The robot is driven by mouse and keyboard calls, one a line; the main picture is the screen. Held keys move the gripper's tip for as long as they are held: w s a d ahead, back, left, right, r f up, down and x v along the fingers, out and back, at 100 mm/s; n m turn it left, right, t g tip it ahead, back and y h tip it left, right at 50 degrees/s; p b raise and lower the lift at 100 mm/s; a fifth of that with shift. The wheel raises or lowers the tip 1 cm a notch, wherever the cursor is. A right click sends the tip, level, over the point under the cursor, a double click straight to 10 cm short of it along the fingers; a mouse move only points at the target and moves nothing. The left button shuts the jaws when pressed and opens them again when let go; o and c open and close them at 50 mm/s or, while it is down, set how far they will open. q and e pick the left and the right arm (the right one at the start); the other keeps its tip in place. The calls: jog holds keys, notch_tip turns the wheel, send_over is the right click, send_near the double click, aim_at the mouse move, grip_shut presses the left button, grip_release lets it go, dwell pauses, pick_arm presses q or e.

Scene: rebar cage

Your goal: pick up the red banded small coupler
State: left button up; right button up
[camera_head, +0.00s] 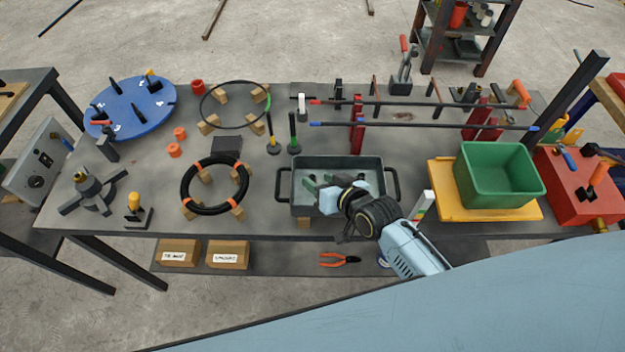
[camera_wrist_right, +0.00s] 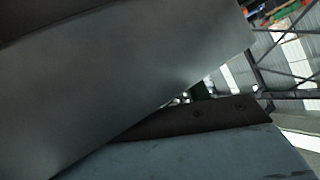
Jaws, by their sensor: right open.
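I cannot pick out a small coupler with a red band for certain. The dark metal tray (camera_head: 338,163) stands at the front middle of the bench and holds several dark and green pieces (camera_head: 310,184), too small to identify. My right gripper (camera_head: 333,197) is open over the front part of the tray, and hides part of its inside. Whether it touches anything there cannot be told. The right wrist view is mostly filled by close grey surfaces and shows no coupler. My left gripper is out of view.
A green bin (camera_head: 499,175) on a yellow board (camera_head: 447,207) stands right of the tray. A black ring (camera_head: 188,183) on wooden blocks lies left. Long bars (camera_head: 430,125) on red stands lie behind. A blue disc (camera_head: 130,106) with dark pieces sits far left.

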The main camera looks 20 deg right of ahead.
jog(key=shift+x, duration=1.1)
grip_shut()
jog(key=shift+r, duration=0.1)
